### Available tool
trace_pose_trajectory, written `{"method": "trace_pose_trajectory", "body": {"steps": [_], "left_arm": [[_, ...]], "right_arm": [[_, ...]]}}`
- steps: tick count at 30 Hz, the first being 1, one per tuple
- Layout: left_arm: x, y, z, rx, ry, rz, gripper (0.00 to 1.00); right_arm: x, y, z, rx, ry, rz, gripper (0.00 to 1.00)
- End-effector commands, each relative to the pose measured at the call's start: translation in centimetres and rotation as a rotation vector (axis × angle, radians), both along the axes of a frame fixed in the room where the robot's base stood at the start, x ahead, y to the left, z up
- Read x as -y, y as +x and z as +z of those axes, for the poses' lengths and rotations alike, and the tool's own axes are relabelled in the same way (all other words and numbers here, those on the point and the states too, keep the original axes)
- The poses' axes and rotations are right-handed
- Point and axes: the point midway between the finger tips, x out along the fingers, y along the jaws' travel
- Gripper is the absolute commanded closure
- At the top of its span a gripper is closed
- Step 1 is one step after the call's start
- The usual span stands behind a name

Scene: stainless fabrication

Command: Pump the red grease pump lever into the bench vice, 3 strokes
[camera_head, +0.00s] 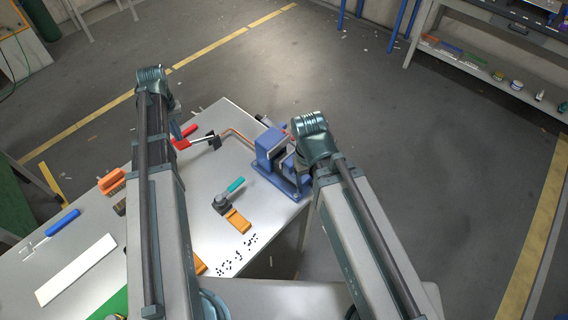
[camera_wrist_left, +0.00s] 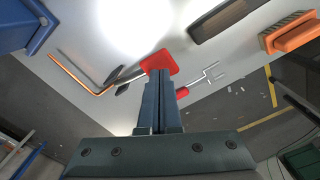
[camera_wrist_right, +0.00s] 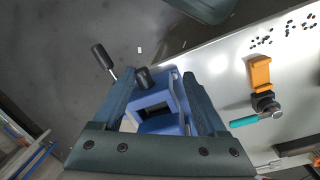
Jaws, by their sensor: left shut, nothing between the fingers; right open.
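The grease pump shows red parts (camera_head: 181,144) beside my left arm in the head view, with a dark, pale-rodded body reaching right. In the left wrist view a red plate (camera_wrist_left: 159,61) lies just beyond the fingertips, and a red grip (camera_wrist_left: 183,93) on a rod shows right of the fingers. My left gripper (camera_wrist_left: 159,84) is shut and empty, close to these red parts; whether it touches them I cannot tell. The blue bench vice (camera_head: 270,150) stands at the table's far right corner. My right gripper (camera_wrist_right: 158,82) is open over the vice (camera_wrist_right: 160,122).
A copper-coloured pipe (camera_head: 240,134) runs between pump and vice. An orange brush (camera_head: 111,181), a blue-handled tool (camera_head: 62,222) and a white strip (camera_head: 76,270) lie left.

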Motion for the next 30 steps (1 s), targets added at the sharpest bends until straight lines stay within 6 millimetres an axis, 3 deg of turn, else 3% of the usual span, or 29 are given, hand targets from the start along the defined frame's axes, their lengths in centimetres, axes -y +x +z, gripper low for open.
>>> {"method": "trace_pose_trajectory", "body": {"steps": [10,26,30], "left_arm": [[0.0,0.0,-0.4,0.000,0.000,0.000,1.00],[0.0,0.0,-4.9,0.001,-0.001,0.000,1.00],[0.0,0.1,-4.5,0.001,-0.001,-0.001,1.00]], "right_arm": [[0.0,0.0,-0.4,0.000,0.000,0.000,0.25],[0.0,0.0,-4.9,0.000,0.000,-0.002,0.25],[0.0,0.0,-4.5,0.000,0.000,-0.002,0.25]]}}
